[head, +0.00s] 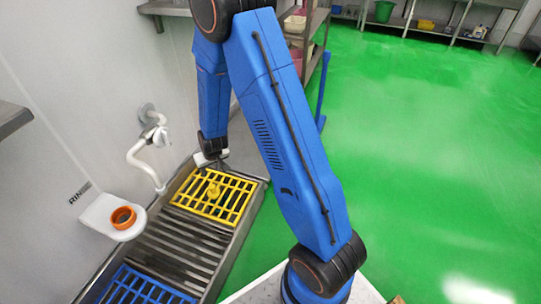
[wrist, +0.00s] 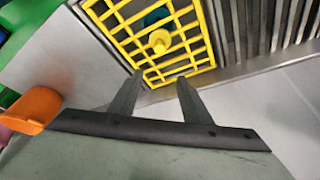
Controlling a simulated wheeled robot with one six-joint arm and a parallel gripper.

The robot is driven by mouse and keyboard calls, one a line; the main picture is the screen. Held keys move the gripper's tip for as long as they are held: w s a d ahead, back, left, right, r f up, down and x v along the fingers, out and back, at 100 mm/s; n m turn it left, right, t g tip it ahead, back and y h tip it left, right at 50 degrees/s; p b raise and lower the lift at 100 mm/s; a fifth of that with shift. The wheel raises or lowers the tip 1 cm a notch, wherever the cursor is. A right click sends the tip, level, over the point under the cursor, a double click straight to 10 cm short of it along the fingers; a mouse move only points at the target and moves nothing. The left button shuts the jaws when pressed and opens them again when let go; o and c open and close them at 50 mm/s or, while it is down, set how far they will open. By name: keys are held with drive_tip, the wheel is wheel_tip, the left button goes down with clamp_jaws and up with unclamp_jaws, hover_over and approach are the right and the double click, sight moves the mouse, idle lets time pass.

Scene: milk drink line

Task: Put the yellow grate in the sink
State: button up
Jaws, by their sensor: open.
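The yellow grate (head: 235,202) lies flat at the far end of the long steel sink (head: 245,222), within its rim. It has a round yellow knob (head: 213,189) in its middle. In the wrist view the yellow grate (wrist: 190,47) and its knob (wrist: 159,41) are just beyond my gripper (wrist: 161,78). My gripper's two fingers are spread with nothing between them, and its tips lie near the grate's edge in that view. In the head view my gripper (head: 211,164) is over the grate's far edge. Whether the fingers touch the grate cannot be told.
Steel slats (head: 185,245) fill the sink's middle, with a blue grate (head: 140,290) at the near end. A white wall shelf (head: 100,218) holds an orange ring (head: 123,216). A white pipe (head: 141,160) juts from the wall. Green floor (head: 430,170) is open to the right.

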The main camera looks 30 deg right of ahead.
drive_tip(key=s+d+f+v, duration=0.1)
drive_tip(key=s+d+v, duration=0.1)
drive_tip(key=v, duration=2.5)
drive_tip(key=s+d+r, duration=0.2)
drive_tip(key=s+r, duration=0.4)
drive_tip(key=s, duration=0.6)
drive_tip(key=s+d+r, duration=0.2)
drive_tip(key=s+r, duration=0.4)
drive_tip(key=s, duration=0.7)
drive_tip(key=shift+s+r, duration=0.1)
drive_tip(key=shift+s, duration=0.05)
